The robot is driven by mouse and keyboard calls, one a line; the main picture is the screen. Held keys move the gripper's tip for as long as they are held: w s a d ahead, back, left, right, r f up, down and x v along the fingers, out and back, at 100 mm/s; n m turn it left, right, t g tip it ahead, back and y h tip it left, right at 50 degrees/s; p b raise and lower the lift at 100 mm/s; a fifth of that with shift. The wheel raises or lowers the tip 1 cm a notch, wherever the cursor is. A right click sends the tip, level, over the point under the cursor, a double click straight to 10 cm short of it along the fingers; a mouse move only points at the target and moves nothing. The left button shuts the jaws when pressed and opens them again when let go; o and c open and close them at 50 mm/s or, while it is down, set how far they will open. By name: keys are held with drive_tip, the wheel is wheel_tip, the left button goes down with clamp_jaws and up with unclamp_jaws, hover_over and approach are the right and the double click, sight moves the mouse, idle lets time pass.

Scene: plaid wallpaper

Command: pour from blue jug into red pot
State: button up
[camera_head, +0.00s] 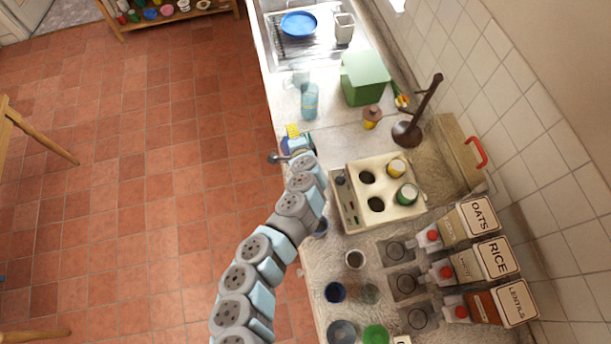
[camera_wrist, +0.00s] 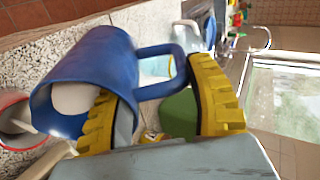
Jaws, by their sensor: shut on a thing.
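In the wrist view the blue jug (camera_wrist: 95,75) is tipped onto its side, with its open mouth facing lower left and something pale inside. My gripper (camera_wrist: 165,95), with yellow ribbed fingers, is shut on the jug's handle. A red-rimmed pot (camera_wrist: 14,97) shows at the left edge, partly cut off, beside the jug's mouth; I cannot tell whether anything flows into it. In the head view my gripper (camera_head: 292,132) is at the counter's left edge with a bit of the blue jug (camera_head: 285,146) showing. The pot cannot be made out there.
A cream stove-like block (camera_head: 347,205) with cans in it stands right of my arm. Canisters (camera_head: 497,258) and cups (camera_head: 335,292) fill the near counter.

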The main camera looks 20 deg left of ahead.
drive_tip(key=shift+s+d+r+t+b, duration=0.2)
drive_tip(key=shift+t+b, duration=0.1)
drive_tip(key=shift+b, duration=0.5)
idle(0.7)
drive_tip(key=shift+r+p, duration=0.1)
drive_tip(key=shift+p, duration=0.2)
drive_tip(key=shift+w+a+p, duration=0.1)
drive_tip(key=shift+p, duration=0.5)
drive_tip(key=shift+w+a+f+g+h+p, duration=0.25)
drive_tip(key=shift+w+f+g+h+p, duration=0.15)
drive_tip(key=shift+f+g+p, duration=0.2)
drive_tip(key=shift+w+a+r+g+h, duration=0.1)
drive_tip(key=shift+w+a+g+h, duration=0.2)
drive_tip(key=shift+w+g+h, duration=0.1)
drive_tip(key=shift+w, duration=0.2)
drive_tip(key=shift+a+f+g+h+b, duration=0.3)
drive_tip(key=shift+f+g+h, duration=0.1)
drive_tip(key=shift+f+h, duration=0.15)
